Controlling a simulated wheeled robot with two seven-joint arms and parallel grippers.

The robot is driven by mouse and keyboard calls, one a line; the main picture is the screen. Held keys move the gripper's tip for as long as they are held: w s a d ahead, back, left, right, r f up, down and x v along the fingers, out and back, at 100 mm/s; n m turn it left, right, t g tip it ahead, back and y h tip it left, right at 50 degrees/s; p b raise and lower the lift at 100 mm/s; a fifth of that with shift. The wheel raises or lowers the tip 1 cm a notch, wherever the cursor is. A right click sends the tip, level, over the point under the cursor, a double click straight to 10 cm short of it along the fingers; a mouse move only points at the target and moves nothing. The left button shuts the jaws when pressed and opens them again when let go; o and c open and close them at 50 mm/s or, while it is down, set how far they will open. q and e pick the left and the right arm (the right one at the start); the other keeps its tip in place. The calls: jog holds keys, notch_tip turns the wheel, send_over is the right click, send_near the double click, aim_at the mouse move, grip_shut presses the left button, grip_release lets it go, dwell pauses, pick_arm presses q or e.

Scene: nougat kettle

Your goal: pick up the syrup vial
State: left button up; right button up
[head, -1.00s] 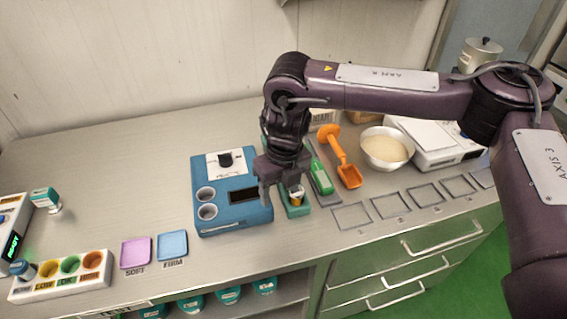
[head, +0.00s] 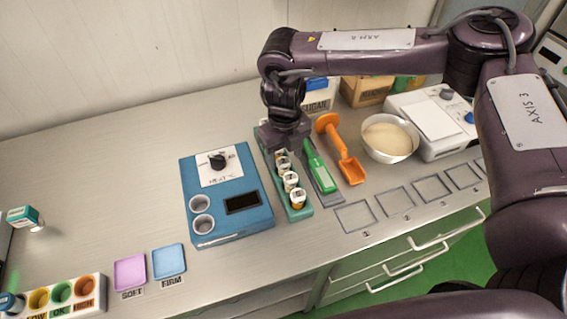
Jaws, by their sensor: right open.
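A green rack (head: 301,213) stands right of the blue machine and holds several small vials in a row. The vials have white caps; the nearest vial (head: 297,199) shows amber contents, and another vial (head: 290,181) stands behind it. Which one is the syrup vial cannot be told from labels. My right gripper (head: 285,142) is open and points down over the far end of the rack, behind the visible vials. Its fingertips are hard to make out, and the rack's far end is hidden by it. My left gripper is not in view.
A blue machine (head: 225,222) with a knob and two cups stands left of the rack. A green-handled tool (head: 320,168), an orange scoop (head: 350,170) and a white bowl (head: 390,138) are to the right.

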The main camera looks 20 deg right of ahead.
aim_at(284, 169)
jog(key=shift+w+f, duration=0.2)
jog(key=shift+f, duration=1.1)
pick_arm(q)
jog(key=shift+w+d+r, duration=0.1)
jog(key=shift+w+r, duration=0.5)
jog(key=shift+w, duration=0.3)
pick_arm(e)
jog(key=c, duration=1.1)
